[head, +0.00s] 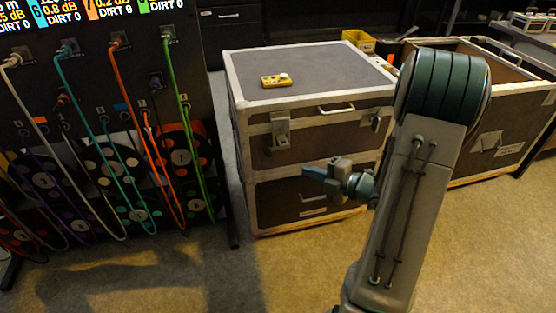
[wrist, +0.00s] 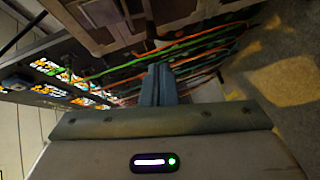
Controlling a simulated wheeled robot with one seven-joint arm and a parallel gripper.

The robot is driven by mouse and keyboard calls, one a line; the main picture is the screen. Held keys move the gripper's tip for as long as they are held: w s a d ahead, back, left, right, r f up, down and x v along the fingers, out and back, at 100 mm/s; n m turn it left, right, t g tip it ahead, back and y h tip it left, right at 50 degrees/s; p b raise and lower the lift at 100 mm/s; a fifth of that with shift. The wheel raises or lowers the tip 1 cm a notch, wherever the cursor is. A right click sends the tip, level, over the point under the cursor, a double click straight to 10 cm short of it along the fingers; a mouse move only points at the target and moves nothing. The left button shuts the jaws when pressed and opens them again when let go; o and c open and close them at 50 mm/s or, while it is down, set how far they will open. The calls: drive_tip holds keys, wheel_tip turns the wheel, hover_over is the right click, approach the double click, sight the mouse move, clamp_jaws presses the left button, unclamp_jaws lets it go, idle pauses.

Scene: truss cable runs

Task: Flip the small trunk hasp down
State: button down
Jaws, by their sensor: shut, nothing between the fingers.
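The small trunk (head: 315,97) is a brown case with pale metal edges and a shut lid, on top of a similar lower case. A metal hasp (head: 281,130) is on its front at the left; another metal fitting (head: 375,121) is at the front right, partly beside my arm. I cannot tell clearly whether the left hasp's flap is up or down. My gripper (head: 308,171) is in front of the trunk, below and right of the left hasp, apart from it. Its fingers (wrist: 158,84) are shut and empty in the wrist view.
A yellow device (head: 276,81) lies on the trunk lid. A larger open trunk (head: 487,142) stands at the right behind my arm. A patch rack with coloured cables (head: 115,130) stands at the left. The floor in front (head: 270,270) is clear.

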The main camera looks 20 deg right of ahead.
drive_tip(key=s+n+y, duration=0.2)
drive_tip(key=b, duration=0.3)
approach(271, 156)
drive_tip(key=w+a, duration=0.3)
drive_tip(key=a, duration=0.3)
drive_tip(key=shift+w+d+r, duration=0.1)
drive_tip(key=shift+w+d, duration=0.1)
drive_tip(key=shift+w, duration=0.4)
drive_tip(key=shift+b, duration=0.35)
drive_tip(key=w+b, duration=0.1)
drive_tip(key=b, duration=0.1)
drive_tip(key=f+b, duration=0.1)
drive_tip(key=b, duration=0.1)
drive_tip(key=shift+w+f+n+b, duration=0.25)
drive_tip(key=shift+w+n+b, duration=0.05)
drive_tip(key=shift+w+n, duration=0.1)
drive_tip(key=shift+r, duration=0.1)
drive_tip(key=shift+s, duration=0.1)
